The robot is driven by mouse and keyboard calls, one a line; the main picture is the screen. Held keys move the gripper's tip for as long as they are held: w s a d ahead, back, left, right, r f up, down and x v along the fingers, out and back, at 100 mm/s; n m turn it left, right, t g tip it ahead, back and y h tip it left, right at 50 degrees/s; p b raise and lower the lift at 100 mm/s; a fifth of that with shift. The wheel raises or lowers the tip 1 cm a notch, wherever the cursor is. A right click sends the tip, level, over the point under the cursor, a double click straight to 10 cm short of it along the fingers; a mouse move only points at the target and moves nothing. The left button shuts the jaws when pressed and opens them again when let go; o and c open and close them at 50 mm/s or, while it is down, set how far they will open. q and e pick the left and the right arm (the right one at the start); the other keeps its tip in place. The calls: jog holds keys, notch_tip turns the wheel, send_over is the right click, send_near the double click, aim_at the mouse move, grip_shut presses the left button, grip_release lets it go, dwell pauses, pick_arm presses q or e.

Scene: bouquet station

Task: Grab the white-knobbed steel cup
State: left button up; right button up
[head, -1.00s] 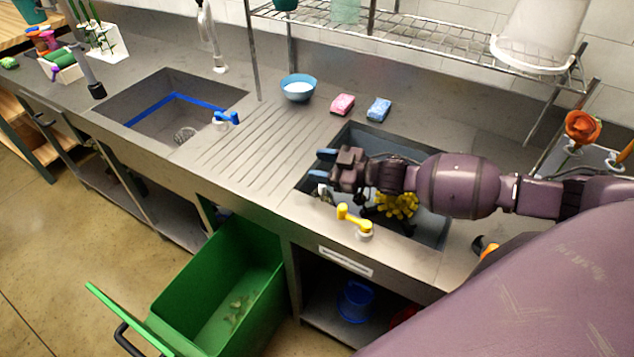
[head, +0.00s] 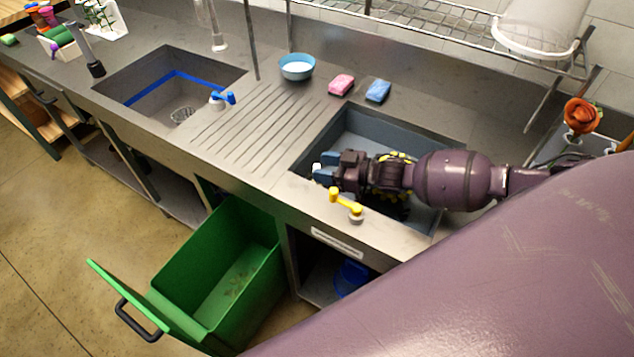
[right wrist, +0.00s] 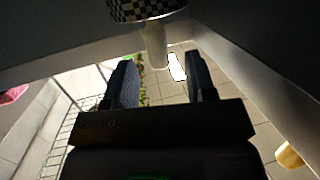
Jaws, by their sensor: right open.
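The steel cup (right wrist: 148,10) shows at the top of the right wrist view as a perforated, checkered-looking body cut off by the frame. Its white knob (right wrist: 155,45) points toward my right gripper (right wrist: 161,80). My right gripper is open, and the knob's end lies just ahead of the fingertips, roughly between them; nothing is held. In the head view, my right gripper (head: 323,168) is at the left end of the right sink, with a small white bit, likely the knob, at its fingertips. The cup body is hidden there. My left gripper is not in view.
The right sink (head: 372,127) has walls close around my gripper, and a yellow tap lever (head: 346,204) sits on its front rim. A pink sponge (head: 341,85), blue sponge (head: 378,91) and blue bowl (head: 297,67) stand behind. The ribbed drainboard (head: 245,125) is clear.

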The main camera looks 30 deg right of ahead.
jog(key=shift+x, duration=0.75)
jog(key=shift+c, duration=0.2)
grip_shut()
